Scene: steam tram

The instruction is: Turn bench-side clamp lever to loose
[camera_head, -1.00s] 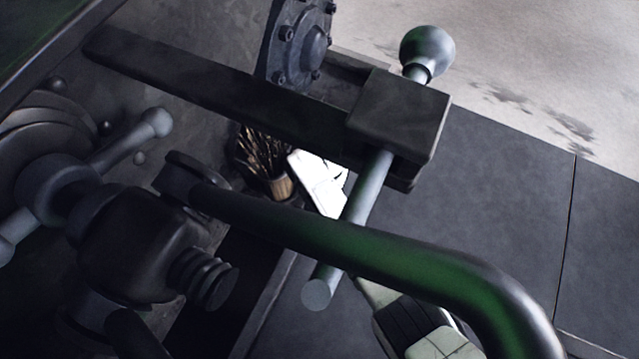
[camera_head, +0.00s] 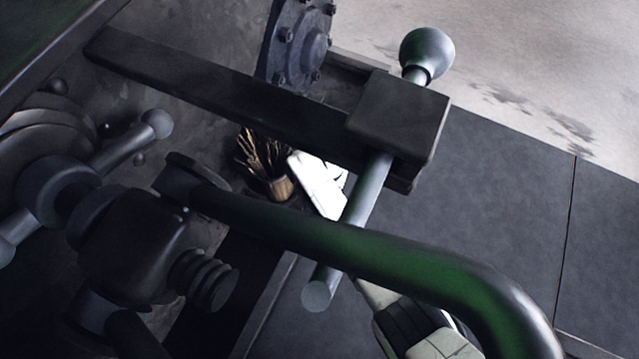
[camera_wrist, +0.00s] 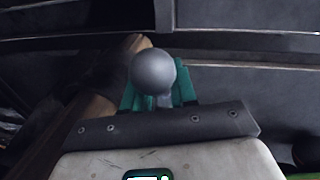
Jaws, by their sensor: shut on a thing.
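In the wrist view a grey ball knob (camera_wrist: 153,71) on a short stem stands between the green fingers of my gripper (camera_wrist: 159,92). The gripper is shut on this knobbed lever, which I take to be the clamp lever. The lower stem is hidden by the fingers and the dark plate in front. In the head view a pale part of my arm (camera_head: 322,188) shows behind a steel rod; the fingers and the held knob cannot be made out there. Whether the lever stands at loose cannot be told.
A dark bar with a block (camera_head: 398,115) carries a steel rod with a ball end (camera_head: 427,52). A thick green-black pipe (camera_head: 400,255) crosses in front of my arm. A dark valve (camera_head: 140,245) is at left. A brown bundle (camera_head: 265,165) lies close to my arm. Floor (camera_head: 510,210) at right is clear.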

